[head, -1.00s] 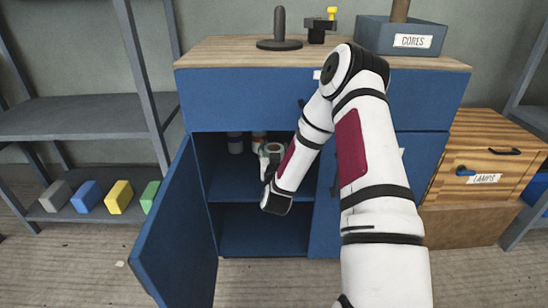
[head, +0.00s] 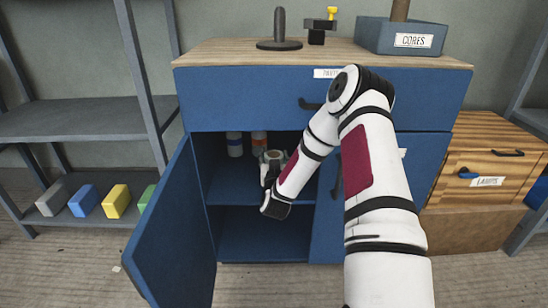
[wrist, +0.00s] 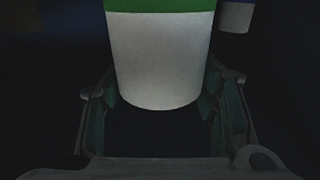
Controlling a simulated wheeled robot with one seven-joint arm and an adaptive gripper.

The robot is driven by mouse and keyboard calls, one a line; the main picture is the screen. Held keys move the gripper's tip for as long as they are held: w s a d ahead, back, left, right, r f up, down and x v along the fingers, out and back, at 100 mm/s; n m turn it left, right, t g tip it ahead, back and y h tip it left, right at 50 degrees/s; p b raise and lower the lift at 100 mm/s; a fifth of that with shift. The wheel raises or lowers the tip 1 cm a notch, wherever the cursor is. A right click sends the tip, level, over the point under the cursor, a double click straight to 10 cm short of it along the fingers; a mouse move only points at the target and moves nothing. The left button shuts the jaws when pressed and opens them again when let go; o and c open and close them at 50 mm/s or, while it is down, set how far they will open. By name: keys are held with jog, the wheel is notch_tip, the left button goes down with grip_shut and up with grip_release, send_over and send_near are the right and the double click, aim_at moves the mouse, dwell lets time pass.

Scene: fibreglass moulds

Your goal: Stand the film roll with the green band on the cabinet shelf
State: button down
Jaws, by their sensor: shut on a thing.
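The film roll with the green band (wrist: 160,55) is between the fingers of my gripper (wrist: 162,100) in the wrist view. Its white side and part of the green band show; its far end is cut off by the frame. In the head view my gripper (head: 270,172) is inside the open blue cabinet, at its upper compartment over the shelf (head: 228,188). The held roll's pale round end (head: 273,155) shows there, roughly upright. I cannot tell whether it touches the shelf.
A roll with a blue band (head: 235,145) and one with an orange band (head: 259,142) stand at the back of the shelf. The open cabinet door (head: 172,230) is on the left. Shelf room left of my gripper is clear.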

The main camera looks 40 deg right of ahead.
jog(key=c, duration=0.7)
grip_release()
jog(key=shift+o, duration=0.4)
jog(key=shift+r, duration=0.15)
jog(key=p+v, duration=0.4)
jog(key=v, duration=0.8)
jog(key=w+a+r+n+g+y, duration=0.1)
jog(key=w+a+r+n+y, duration=0.35)
jog(key=a+r+y, duration=0.2)
jog(key=s+a+r+n+g+y, duration=0.1)
jog(key=s+a+r+g+y, duration=0.1)
jog(key=s+a+r+g, duration=0.55)
jog(key=s+a+r, duration=0.1)
jog(key=s, duration=0.9)
jog(key=s+a+r+g+y, duration=0.1)
jog(key=s+a+r+g, duration=0.2)
jog(key=s, duration=1)
jog(key=s+a+r+g, duration=0.3)
jog(key=s+r, duration=0.1)
jog(key=s, duration=0.9)
jog(key=shift+s+r+n, duration=0.15)
jog(key=shift+r+n, duration=0.15)
jog(key=shift+n, duration=0.05)
